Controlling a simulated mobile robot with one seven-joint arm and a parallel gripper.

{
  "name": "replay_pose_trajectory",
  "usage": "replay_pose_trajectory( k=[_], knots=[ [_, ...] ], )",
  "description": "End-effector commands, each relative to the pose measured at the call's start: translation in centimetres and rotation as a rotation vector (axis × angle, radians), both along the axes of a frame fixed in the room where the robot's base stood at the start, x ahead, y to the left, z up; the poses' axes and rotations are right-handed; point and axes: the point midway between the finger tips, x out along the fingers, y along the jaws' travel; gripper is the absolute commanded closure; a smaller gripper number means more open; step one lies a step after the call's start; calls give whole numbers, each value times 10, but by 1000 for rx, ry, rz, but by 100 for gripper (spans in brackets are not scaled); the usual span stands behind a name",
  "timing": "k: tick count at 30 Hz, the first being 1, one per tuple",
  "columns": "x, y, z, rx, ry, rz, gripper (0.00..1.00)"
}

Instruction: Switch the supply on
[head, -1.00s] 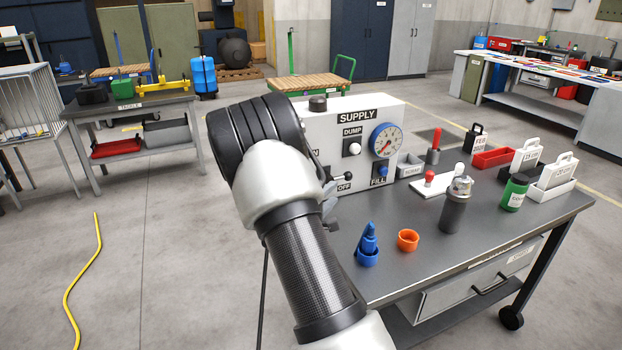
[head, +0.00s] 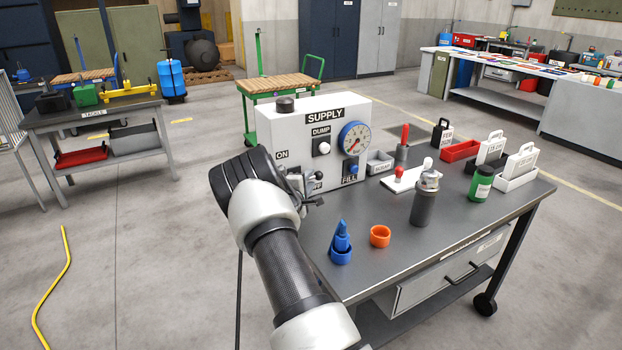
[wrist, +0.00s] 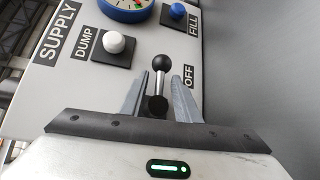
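The white supply box (head: 275,127) stands at the left end of the grey workbench, with a SUPPLY label on its front. Its lever (wrist: 160,83), a metal rod with a black ball knob, sits near the OFF label (wrist: 189,76) in the wrist view. My gripper (wrist: 160,80) is open, with one finger on each side of the lever; no firm contact shows. In the head view, the lever's knob (head: 319,174) shows beside my wrist. The ON label (head: 282,154) is visible, while my gripper partly hides OFF.
The box also carries a white DUMP knob (head: 324,148), a blue FILL knob (head: 353,168) and a gauge (head: 355,139). A blue stand (head: 341,245), orange ring (head: 380,236) and grey cylinder (head: 424,203) stand on the bench. Floor left of my arm is mostly clear.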

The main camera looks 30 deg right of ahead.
Motion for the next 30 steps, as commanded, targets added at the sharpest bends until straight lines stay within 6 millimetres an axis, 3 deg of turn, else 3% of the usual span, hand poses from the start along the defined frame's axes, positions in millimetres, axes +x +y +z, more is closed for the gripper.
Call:
replay_pose_trajectory(
  k=[6,15,16,21,30],
  knots=[
    [13,-16,-3,0,0,-1,71],
    [15,-17,-3,0,0,-1,71],
    [15,-17,-3,0,0,-1,72],
    [15,-17,-3,0,0,-1,100],
    [12,-20,-3,-2,1,-7,100]
  ],
)
